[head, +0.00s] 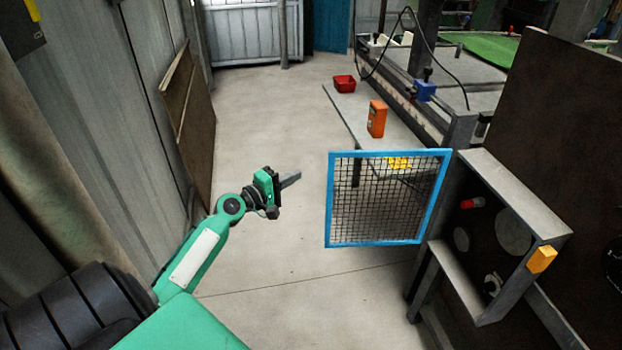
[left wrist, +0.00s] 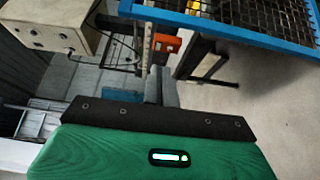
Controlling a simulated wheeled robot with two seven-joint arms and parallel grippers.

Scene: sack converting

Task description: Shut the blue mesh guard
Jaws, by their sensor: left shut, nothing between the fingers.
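The blue mesh guard (head: 326,200) is a square blue frame with dark wire mesh. It stands open, swung out to the left from the grey box-shaped housing (head: 515,195), whose inside is exposed. My left gripper (head: 290,180) is shut and empty, to the left of the guard and apart from it in the head view. In the left wrist view the shut fingers (left wrist: 160,87) point away from the camera, and the guard's blue frame (left wrist: 215,22) crosses the top right. My right gripper is in neither view.
Behind the guard is a grey bench (head: 350,108) with an orange box (head: 377,118), a red bin (head: 344,83) and a yellow item (head: 398,163). A brown panel (head: 190,125) leans on the left wall. The floor (head: 290,130) between is clear.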

